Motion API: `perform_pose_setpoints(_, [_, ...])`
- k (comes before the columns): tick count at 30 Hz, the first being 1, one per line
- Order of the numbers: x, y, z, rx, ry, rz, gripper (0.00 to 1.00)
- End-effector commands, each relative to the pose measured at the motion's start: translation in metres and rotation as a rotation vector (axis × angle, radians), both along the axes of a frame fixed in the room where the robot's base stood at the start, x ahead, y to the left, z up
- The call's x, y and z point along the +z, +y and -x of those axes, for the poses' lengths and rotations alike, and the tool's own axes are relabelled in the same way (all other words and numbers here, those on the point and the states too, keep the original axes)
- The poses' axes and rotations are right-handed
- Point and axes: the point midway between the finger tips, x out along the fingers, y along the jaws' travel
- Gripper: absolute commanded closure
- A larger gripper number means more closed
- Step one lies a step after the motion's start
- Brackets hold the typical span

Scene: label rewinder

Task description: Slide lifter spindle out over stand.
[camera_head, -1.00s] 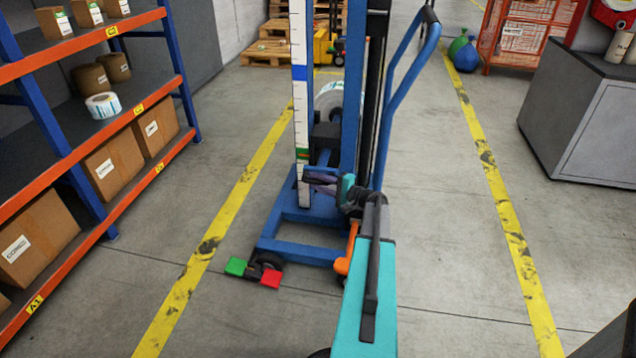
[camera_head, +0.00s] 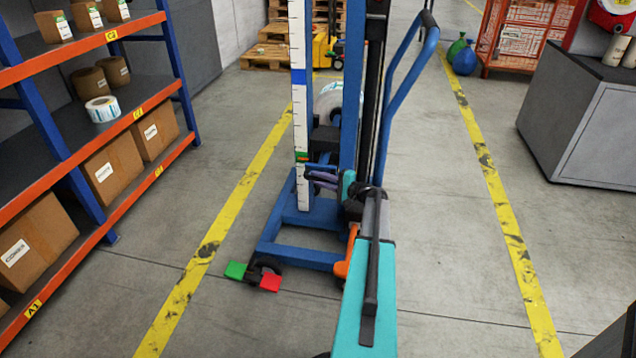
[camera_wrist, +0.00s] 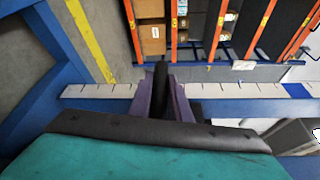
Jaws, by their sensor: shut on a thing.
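The lifter (camera_head: 348,130) is a blue wheeled frame with an upright mast, standing on the floor in the middle of the head view. A white label roll (camera_head: 327,98) sits behind the mast, with a black block (camera_head: 325,139) below it. The spindle itself is hidden or cannot be told apart. My gripper (camera_head: 320,182) is low at the front of the mast, by the white scale strip (camera_head: 301,90). In the wrist view its purple fingers (camera_wrist: 160,88) are shut on a dark bar-like part (camera_wrist: 160,73). I cannot tell which lifter part this is.
A green pedal (camera_head: 236,270) and a red pedal (camera_head: 270,283) are at the lifter's front wheel. An orange and blue rack (camera_head: 150,100) stands left. A grey cabinet (camera_head: 590,120) stands right. Floor between the lifter and cabinet is clear.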

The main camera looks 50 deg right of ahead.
Motion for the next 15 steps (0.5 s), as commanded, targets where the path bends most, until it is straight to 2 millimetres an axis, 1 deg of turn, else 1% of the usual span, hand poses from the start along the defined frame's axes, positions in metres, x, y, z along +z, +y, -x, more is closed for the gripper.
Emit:
perform_pose_setpoints(1, [0.0002, -0.0045, -0.0019, -0.006, 0.0, 0.002, 1.0])
perform_pose_setpoints(11, [0.0015, -0.007, -0.0031, -0.01, -0.001, 0.003, 1.0])
perform_pose_setpoints(12, [0.0018, -0.0071, -0.0032, -0.01, -0.002, 0.002, 0.78])
perform_pose_setpoints(14, [0.0016, -0.0068, -0.0031, -0.009, -0.002, 0.003, 0.68])
perform_pose_setpoints(15, [0.0014, -0.0065, -0.0029, -0.008, -0.002, 0.002, 0.64])
